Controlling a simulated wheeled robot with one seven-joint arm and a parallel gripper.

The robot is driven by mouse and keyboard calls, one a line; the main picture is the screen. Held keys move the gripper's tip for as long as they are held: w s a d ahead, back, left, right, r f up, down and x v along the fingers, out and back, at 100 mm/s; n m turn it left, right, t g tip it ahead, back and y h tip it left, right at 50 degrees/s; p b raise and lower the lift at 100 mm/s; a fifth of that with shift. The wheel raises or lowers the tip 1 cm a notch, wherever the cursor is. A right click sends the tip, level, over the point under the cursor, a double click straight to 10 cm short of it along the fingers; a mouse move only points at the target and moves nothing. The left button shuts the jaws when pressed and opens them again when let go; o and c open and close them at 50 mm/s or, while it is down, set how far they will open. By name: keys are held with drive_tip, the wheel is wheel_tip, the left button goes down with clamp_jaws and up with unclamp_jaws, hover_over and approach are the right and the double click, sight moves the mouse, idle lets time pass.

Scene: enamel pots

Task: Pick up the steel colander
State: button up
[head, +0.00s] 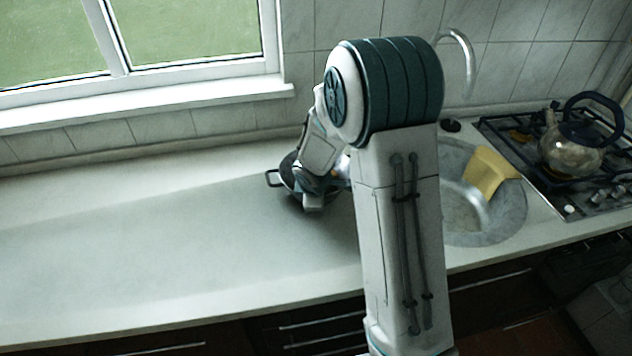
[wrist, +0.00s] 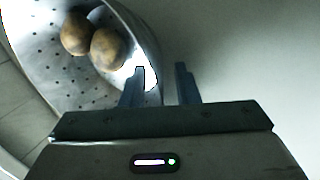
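The steel colander (head: 289,176) stands on the worktop in the head view, largely hidden behind my arm; a loop handle shows at its left. In the wrist view the colander (wrist: 45,50) fills the upper left, with a perforated inside wall. Two brown potatoes, one (wrist: 75,33) beside the other (wrist: 107,49), lie in it. My gripper (wrist: 161,76) is at its rim, fingers apart. The left finger overlaps the inside of the bowl, and the right finger is outside over the worktop. I see no clear contact. In the head view my gripper (head: 313,204) is low at the colander's near side.
The worktop (head: 150,240) is clear to the left. A round sink (head: 508,215) with a yellow cloth-like thing (head: 488,172) and a curved tap (head: 470,62) lies to the right. A kettle (head: 572,145) stands on the hob (head: 520,138). A window sill (head: 150,102) runs behind.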

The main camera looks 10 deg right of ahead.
drive_tip(key=shift+c, duration=0.3)
clamp_jaws()
drive_tip(key=shift+r, duration=0.1)
drive_tip(key=shift+w+r, duration=0.1)
drive_tip(key=shift+r, duration=0.7)
drive_tip(key=r, duration=0.2)
drive_tip(key=shift+d+r+p, duration=0.25)
drive_tip(key=shift+r+p, duration=0.15)
drive_tip(key=s+d+r+p, duration=0.3)
drive_tip(key=s+d+r, duration=0.2)
drive_tip(key=d, duration=0.4)
drive_tip(key=shift+s+d+r, duration=0.15)
drive_tip(key=shift+d+r, duration=0.2)
drive_tip(key=shift+r, duration=0.35)
